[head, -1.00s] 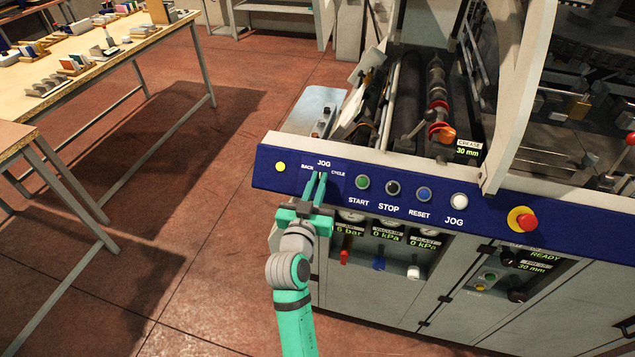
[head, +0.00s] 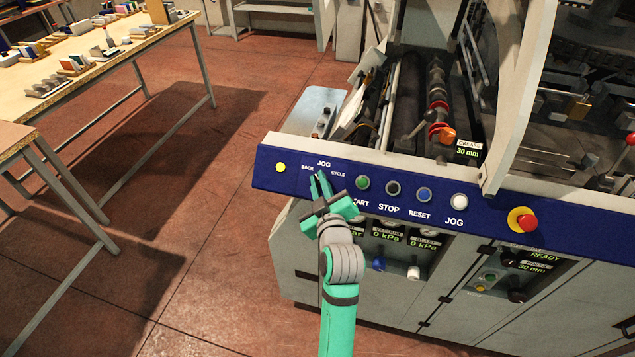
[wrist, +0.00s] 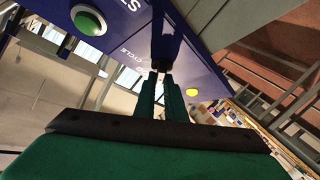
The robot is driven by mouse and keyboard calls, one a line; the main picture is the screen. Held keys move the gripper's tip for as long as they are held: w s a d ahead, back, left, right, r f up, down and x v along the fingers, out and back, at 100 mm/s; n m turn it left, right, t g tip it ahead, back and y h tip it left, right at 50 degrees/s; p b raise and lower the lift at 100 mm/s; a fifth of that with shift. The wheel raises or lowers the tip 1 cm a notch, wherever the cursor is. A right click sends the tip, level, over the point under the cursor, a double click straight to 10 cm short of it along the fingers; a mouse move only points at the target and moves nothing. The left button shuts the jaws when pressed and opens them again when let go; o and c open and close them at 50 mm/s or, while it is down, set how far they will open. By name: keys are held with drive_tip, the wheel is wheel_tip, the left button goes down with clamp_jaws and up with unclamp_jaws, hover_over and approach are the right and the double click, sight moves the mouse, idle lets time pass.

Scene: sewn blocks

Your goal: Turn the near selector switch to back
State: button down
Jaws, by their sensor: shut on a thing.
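The near selector switch (wrist: 166,46) is a dark knob on the blue control panel (head: 268,172), below the labels BACK, JOG and CYCLE. In the wrist view it sits between the tips of my gripper (wrist: 160,80). My gripper also shows in the head view (head: 319,182), tilted, with its fingers reaching up and left to the panel. Its fingers are shut on the knob. In the head view the fingers hide the knob, and which label it points at cannot be told.
A yellow lamp (head: 280,167) is left of the switch. The green START button (head: 362,182), black STOP button (head: 392,188), blue RESET button (head: 424,194) and white JOG button (head: 459,201) are to its right. A red emergency button (head: 527,221) is farther right. Open floor lies left.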

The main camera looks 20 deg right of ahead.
drive_tip(key=shift+n+y, duration=0.6)
drive_tip(key=shift+n, duration=0.2)
drive_tip(key=shift+d+f+g, duration=0.1)
drive_tip(key=shift+d+g, duration=0.05)
drive_tip(key=shift+g, duration=0.15)
drive_tip(key=c, duration=1.8)
unclamp_jaws()
drive_tip(key=shift+s, duration=0.1)
drive_tip(key=v, duration=1)
drive_tip(key=shift+s, duration=0.35)
